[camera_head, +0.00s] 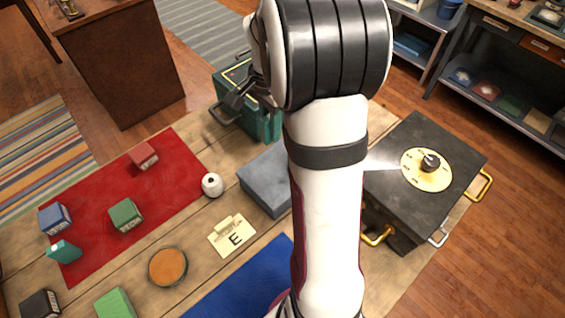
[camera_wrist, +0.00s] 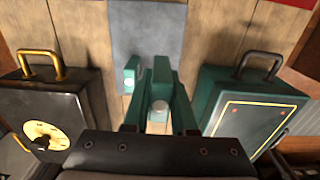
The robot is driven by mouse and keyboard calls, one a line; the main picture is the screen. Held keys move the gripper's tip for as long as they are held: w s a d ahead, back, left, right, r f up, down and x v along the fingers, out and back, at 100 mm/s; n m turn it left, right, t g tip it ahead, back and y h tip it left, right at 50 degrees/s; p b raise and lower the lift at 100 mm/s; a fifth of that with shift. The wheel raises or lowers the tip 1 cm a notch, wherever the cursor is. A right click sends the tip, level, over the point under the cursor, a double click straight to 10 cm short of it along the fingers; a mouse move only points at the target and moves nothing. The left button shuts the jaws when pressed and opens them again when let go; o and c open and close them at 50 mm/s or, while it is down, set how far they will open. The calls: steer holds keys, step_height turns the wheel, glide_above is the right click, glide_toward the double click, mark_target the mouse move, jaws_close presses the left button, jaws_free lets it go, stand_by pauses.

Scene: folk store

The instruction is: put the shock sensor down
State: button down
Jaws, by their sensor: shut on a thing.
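My gripper (camera_wrist: 158,118) shows in the wrist view, shut on a teal thing with a pale round knob (camera_wrist: 159,106), which I take to be the shock sensor. It is held in front of a grey block (camera_wrist: 147,35), between a black case and a green case. I cannot tell whether it touches anything below. In the head view my arm hides most of the gripper and what it holds. The grey block (camera_head: 262,186) shows there just left of my arm.
The black case (camera_head: 400,150) with a yellow dial stands right of my arm. The green case (camera_head: 268,126) stands behind the grey block. A red mat (camera_head: 90,220) with small boxes, a white round thing (camera_head: 212,185), an "E" card (camera_head: 240,241) and a blue mat (camera_head: 240,290) lie on the table.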

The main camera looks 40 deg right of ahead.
mark_target(273, 165)
steer(key=f, duration=0.9)
steer(key=shift+s+f, duration=0.25)
steer(key=shift+f, duration=0.1)
steer(key=c, duration=0.7)
jaws_free()
steer(key=shift+f, duration=0.15)
steer(key=shift+c, duration=0.2)
